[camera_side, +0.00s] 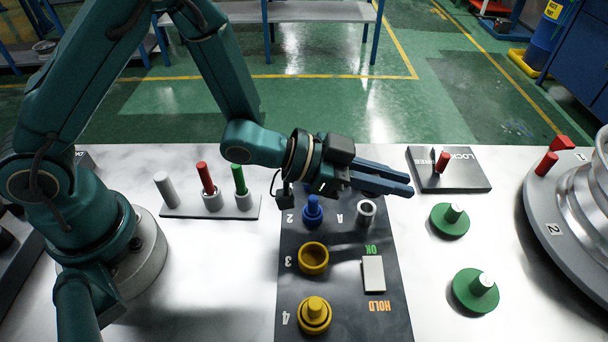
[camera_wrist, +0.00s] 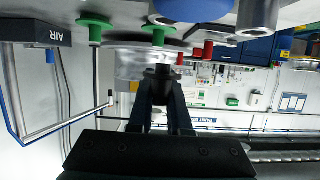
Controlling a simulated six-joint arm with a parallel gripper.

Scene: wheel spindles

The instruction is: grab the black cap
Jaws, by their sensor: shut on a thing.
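My gripper (camera_side: 405,183) is held level above the board, with its blue fingers pointing right. In the wrist view, a small dark piece, which looks like the black cap (camera_wrist: 160,73), sits between my fingertips (camera_wrist: 160,88). My gripper is shut on it. In the side view the piece cannot be made out between the fingers.
Below is a dark numbered board (camera_side: 345,320) with a blue knob (camera_side: 312,212), a grey ring (camera_side: 366,211) and yellow parts (camera_side: 313,259). A lock plate (camera_side: 470,178) with a red pin and green knobs (camera_side: 450,220) stand right. A round wheel fixture (camera_side: 560,240) is far right.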

